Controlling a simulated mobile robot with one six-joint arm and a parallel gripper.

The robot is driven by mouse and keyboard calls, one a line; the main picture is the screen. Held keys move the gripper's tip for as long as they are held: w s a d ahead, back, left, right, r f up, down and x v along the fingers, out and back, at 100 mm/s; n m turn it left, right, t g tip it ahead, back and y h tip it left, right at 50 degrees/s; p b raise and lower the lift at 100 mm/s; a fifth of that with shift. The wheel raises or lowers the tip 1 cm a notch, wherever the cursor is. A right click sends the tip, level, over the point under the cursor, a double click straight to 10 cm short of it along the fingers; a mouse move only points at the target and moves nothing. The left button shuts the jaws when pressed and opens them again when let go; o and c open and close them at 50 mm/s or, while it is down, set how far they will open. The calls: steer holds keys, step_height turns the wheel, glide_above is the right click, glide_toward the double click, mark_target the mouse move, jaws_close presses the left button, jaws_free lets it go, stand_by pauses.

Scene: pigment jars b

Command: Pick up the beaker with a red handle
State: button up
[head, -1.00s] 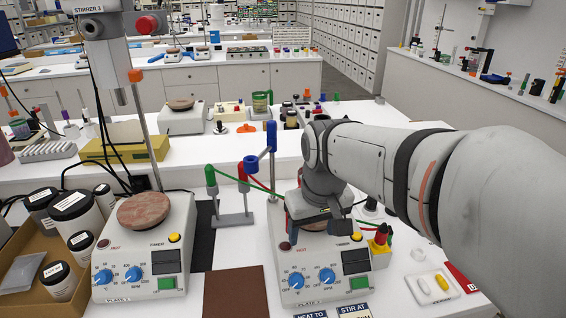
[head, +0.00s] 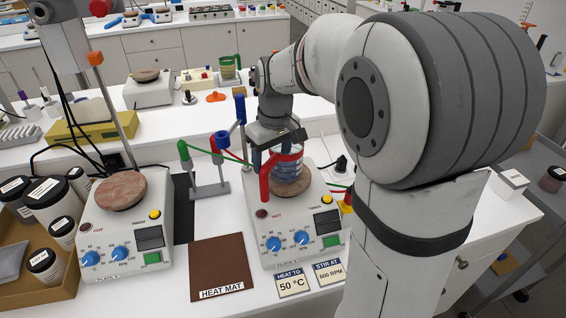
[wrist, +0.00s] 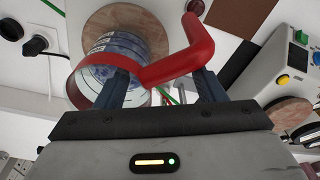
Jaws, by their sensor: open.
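The clear beaker (head: 288,168) with blue markings stands upright on the right hot plate (head: 316,190). Its red handle (head: 265,184) faces the front left. In the wrist view the beaker (wrist: 98,45) shows its open red rim, and the handle (wrist: 184,62) crosses in front of the gap between my fingers. My gripper (head: 280,150) is open just above and beside the beaker. In the wrist view my gripper (wrist: 163,84) has one finger overlapping the beaker's rim and the other right of the handle. I cannot tell whether either finger touches it.
A stand with green and blue clamps (head: 208,170) is close on the left. A left hot plate (head: 128,235), a brown heat mat (head: 222,262) and label cards (head: 291,283) are nearby. A green-handled beaker (head: 229,66) stands on the bench behind.

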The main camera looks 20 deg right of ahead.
steer(key=shift+w+a+f, duration=0.1)
steer(key=shift+f, duration=0.65)
steer(key=shift+c, duration=0.4)
jaws_close()
